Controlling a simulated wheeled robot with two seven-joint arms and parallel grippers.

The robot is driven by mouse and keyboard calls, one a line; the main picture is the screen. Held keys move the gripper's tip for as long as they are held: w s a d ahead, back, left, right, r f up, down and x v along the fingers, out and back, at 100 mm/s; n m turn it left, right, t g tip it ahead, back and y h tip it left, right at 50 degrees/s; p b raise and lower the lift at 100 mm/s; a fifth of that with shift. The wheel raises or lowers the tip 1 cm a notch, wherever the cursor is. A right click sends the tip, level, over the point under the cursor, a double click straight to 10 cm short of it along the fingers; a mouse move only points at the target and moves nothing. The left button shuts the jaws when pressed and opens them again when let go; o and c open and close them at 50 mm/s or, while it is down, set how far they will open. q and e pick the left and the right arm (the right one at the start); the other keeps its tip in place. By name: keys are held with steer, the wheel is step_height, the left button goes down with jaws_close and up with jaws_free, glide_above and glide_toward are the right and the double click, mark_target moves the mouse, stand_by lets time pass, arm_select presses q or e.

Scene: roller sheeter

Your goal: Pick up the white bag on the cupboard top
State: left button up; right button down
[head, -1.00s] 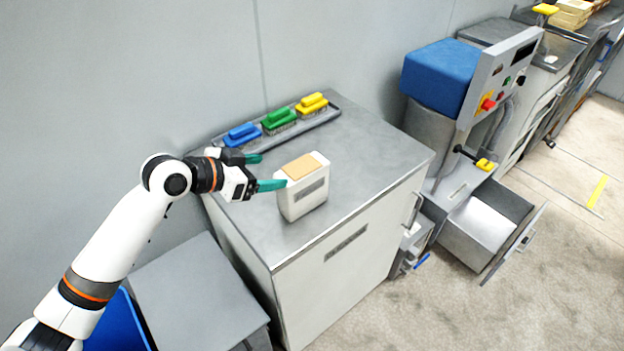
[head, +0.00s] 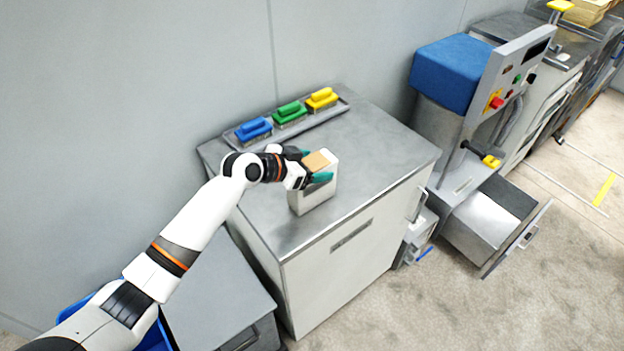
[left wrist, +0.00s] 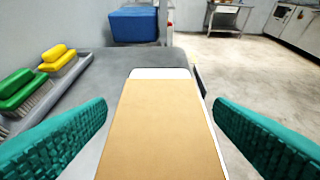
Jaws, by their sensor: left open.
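The white bag (head: 315,195) with a tan top stands upright on the grey cupboard top (head: 375,145). My left gripper (head: 315,166) is at the bag's upper part, with its teal fingers on either side of it. In the left wrist view the bag's tan top (left wrist: 160,125) lies between the two open fingers, and a gap shows on each side. The fingers partly hide the bag's upper left in the head view. My right gripper is in neither view.
A grey tray (head: 347,97) along the cupboard's back edge holds a blue brush (head: 253,128), a green brush (head: 290,112) and a yellow brush (head: 322,98). A machine with a blue block (head: 450,72) stands to the right. The cupboard top right of the bag is clear.

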arm_select(q)
steer(key=shift+c, duration=0.4)
steer(key=c, duration=1.3)
